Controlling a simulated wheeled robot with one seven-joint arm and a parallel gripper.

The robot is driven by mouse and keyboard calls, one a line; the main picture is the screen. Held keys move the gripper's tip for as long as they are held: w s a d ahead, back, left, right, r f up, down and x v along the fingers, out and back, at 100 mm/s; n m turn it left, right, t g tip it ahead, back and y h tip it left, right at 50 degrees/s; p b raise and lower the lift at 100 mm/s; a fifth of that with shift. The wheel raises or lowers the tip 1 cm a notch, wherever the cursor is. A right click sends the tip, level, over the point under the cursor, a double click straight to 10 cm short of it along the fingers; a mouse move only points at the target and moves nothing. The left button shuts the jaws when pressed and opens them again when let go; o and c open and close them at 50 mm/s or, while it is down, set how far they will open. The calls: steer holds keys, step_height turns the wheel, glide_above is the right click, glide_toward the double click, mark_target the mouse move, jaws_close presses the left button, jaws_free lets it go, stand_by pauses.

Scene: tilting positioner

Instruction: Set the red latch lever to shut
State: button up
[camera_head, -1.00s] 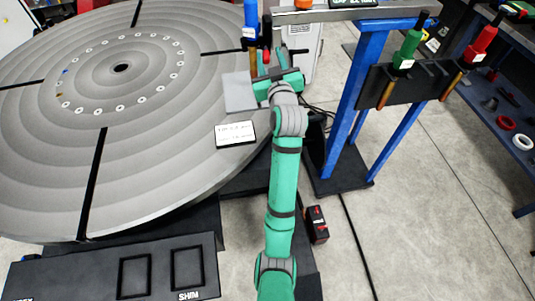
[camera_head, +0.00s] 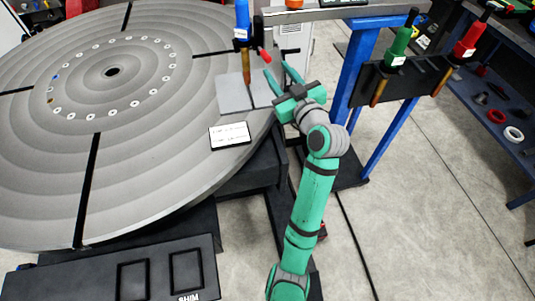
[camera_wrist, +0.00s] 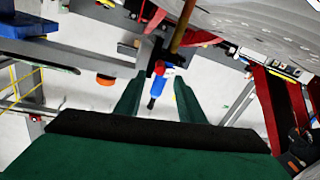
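A small red lever end (camera_head: 265,56) shows beside the blue-handled tool (camera_head: 242,18) at the right rim of the round table; I take it for the latch lever. Its base is hidden, and I cannot tell its setting. My gripper (camera_head: 278,74) is open and empty, with its green fingers just below and right of the red end, apart from it. In the wrist view my gripper (camera_wrist: 157,82) shows both fingers spread. A small red piece (camera_wrist: 158,68) shows between and beyond them, by the blue handle (camera_wrist: 155,86).
The large grey round table (camera_head: 60,140) fills the left, with a white label card (camera_head: 229,135) near its rim. A blue-legged stand (camera_head: 380,150) rises to the right, holding a green-handled tool (camera_head: 398,45) and a red-handled tool (camera_head: 470,40). Open floor lies at lower right.

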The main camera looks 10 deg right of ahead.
steer(key=s+a+f+m+h, duration=0.2)
steer(key=s+f, duration=0.4)
steer(key=f, duration=0.4)
steer(key=s+a+f+m+g+h, duration=0.1)
steer(key=s+a+f, duration=0.3)
steer(key=f, duration=0.6)
steer(key=shift+s+a+m+h, duration=0.15)
steer(key=shift+s+m+h, duration=0.25)
steer(key=shift+s+m, duration=0.55)
steer(key=shift+s, duration=0.2)
